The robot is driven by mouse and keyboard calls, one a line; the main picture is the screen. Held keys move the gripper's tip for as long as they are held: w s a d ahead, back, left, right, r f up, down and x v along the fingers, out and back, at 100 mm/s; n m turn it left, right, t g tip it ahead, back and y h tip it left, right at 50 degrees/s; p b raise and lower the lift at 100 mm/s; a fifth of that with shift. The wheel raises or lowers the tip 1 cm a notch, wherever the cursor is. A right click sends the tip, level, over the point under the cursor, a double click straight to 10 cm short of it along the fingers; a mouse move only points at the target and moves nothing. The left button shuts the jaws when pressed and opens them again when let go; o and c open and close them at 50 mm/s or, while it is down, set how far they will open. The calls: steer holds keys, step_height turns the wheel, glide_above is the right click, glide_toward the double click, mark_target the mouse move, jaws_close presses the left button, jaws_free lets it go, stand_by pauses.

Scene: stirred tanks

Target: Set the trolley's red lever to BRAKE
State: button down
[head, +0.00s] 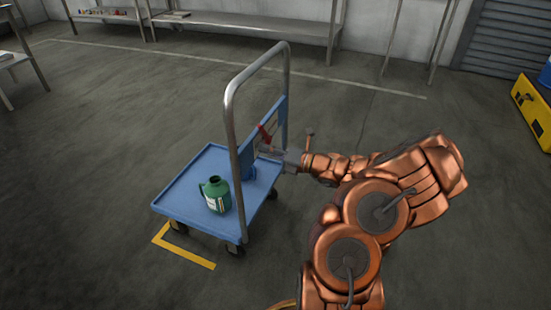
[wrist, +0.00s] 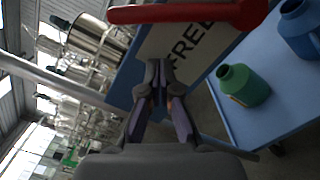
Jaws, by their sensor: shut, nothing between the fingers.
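The blue trolley (head: 180,193) stands on the floor with a grey push handle (head: 232,125) and a blue panel on it. The red lever (head: 266,134) is on this panel; in the wrist view the lever (wrist: 190,13) lies across the top edge, beside a white plate reading FREE (wrist: 195,40). No BRAKE word shows, and I cannot tell the lever's exact setting. My gripper (head: 284,157) is at the panel; in the wrist view its fingertips (wrist: 160,75) are together and empty, over the plate, below the lever and seemingly apart from it.
A green jug (head: 217,194) and a partly hidden blue jug (head: 249,172) stand on the trolley deck. Yellow floor marking (head: 185,248) lies at its near corner. A steel bench (head: 245,24) runs along the back. A yellow unit (head: 533,110) stands right. Open floor surrounds the trolley.

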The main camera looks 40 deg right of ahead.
mark_target(258, 136)
steer(key=shift+w+d+r, duration=0.45)
steer(key=shift+w+d, duration=0.15)
steer(key=shift+d, duration=0.15)
steer(key=shift+w+d+r+b, duration=0.2)
steer(key=shift+w+r+b, duration=0.05)
steer(key=shift+r+b, duration=0.15)
steer(key=shift+r+p, duration=0.15)
steer(key=shift+p, duration=0.35)
